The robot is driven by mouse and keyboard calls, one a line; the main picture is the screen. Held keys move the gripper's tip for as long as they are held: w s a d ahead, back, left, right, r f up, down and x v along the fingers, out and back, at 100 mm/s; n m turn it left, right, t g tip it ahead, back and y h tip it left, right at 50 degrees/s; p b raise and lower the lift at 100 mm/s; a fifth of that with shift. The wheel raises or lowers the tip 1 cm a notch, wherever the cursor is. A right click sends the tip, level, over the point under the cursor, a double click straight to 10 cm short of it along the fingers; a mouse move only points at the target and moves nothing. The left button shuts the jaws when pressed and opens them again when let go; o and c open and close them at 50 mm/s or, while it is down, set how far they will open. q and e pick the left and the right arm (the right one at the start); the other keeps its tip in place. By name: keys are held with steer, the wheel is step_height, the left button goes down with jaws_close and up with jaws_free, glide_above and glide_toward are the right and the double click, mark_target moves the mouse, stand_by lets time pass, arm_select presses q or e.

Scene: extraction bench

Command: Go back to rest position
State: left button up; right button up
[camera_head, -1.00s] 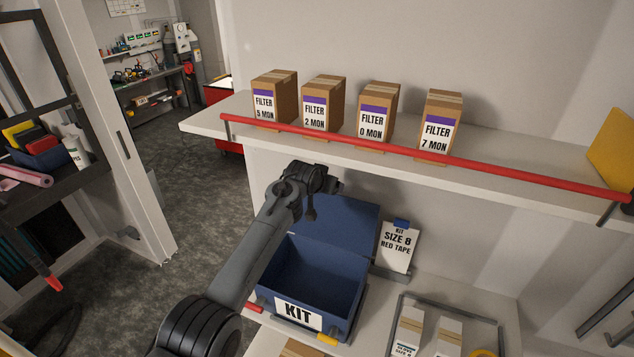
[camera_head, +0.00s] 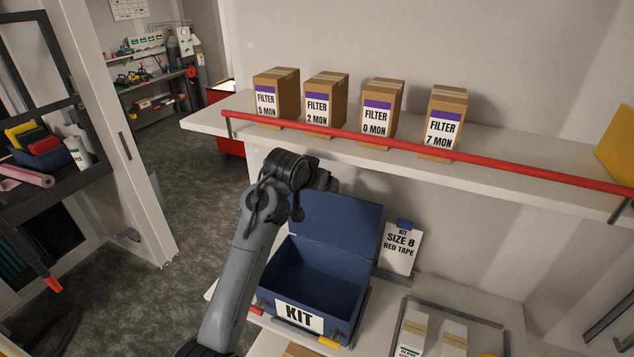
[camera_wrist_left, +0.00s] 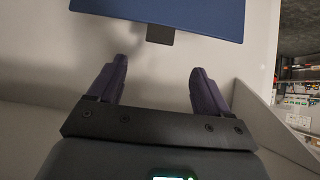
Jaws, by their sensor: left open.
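My left arm's wrist (camera_head: 293,175) is in front of the wall, left of the raised lid of the blue KIT box and below the red-railed shelf. In the left wrist view, my left gripper (camera_wrist_left: 155,85) has its two dark purple fingers wide apart with nothing between them. The blue lid (camera_wrist_left: 170,12) shows beyond the fingertips, apart from them. In the head view, the fingers are mostly hidden behind the wrist. The KIT box (camera_head: 318,278) stands open on the lower bench, and its visible inside looks empty. My right gripper is not in view.
Several filter boxes, including FILTER 7 MON (camera_head: 443,125), stand on the upper shelf behind a red rail (camera_head: 420,148). A card (camera_head: 400,249) reading SIZE 8 RED TAPE stands right of the KIT box. Small cartons (camera_head: 412,330) sit in a rack. Open floor (camera_head: 195,225) lies left.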

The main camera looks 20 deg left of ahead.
arm_select(q)
steer(key=shift+s, duration=0.1)
stand_by(0.3)
steer(key=s+a+f+g+y+p, duration=0.1)
steer(key=s+a+f+g+p, duration=0.1)
steer(key=s+f, duration=0.9)
steer(key=s+a+f+g+p, duration=0.1)
steer(key=s+f+p, duration=0.1)
steer(key=s+f, duration=0.95)
steer(key=s+f+g+p, duration=0.1)
steer(key=s+g+p, duration=0.1)
steer(key=s, duration=2.6)
steer(key=shift+s+d+f+m+g, duration=0.15)
steer(key=shift+d+f+m+g, duration=0.2)
steer(key=shift+g, duration=0.45)
steer(key=shift+r, duration=0.1)
